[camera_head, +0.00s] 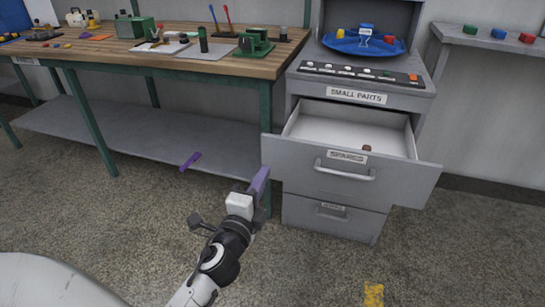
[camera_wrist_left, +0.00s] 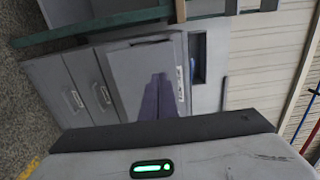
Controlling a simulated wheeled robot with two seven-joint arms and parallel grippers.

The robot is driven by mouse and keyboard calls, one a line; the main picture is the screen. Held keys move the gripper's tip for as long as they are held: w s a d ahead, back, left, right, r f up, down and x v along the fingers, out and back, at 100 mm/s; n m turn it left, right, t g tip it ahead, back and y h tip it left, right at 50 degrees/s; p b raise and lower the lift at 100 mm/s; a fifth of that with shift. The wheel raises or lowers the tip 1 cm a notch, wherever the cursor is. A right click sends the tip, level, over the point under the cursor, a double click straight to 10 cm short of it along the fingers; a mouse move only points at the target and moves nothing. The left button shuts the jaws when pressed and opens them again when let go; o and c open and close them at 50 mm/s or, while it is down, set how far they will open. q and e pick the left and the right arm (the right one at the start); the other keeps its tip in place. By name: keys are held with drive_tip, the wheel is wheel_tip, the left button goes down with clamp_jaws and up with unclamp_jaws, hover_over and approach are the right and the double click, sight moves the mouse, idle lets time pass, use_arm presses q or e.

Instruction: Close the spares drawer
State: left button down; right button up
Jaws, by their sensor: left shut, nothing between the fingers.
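The spares drawer (camera_head: 320,180) is pulled out of the grey cabinet, with its white inside showing. Its front has a SPARES label and a bar handle (camera_head: 345,171). A small brown piece (camera_head: 367,148) lies inside. My left gripper (camera_head: 262,178) has purple fingers and is at the left end of the drawer front in the head view; whether it touches cannot be told. My right gripper is not in view.
The lower drawer (camera_head: 332,214) is shut. A workbench (camera_head: 180,62) with a low shelf (camera_head: 130,125) stands left of the cabinet. A blue plate (camera_head: 363,44) sits on the cabinet top. A small purple piece (camera_head: 190,160) shows near the shelf. Floor before the drawer is clear.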

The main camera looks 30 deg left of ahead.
sight(276, 149)
use_arm(q)
drive_tip(key=x, duration=0.8)
drive_tip(key=shift+w+f, duration=0.1)
drive_tip(key=shift+w, duration=0.05)
drive_tip(key=shift+a, duration=0.1)
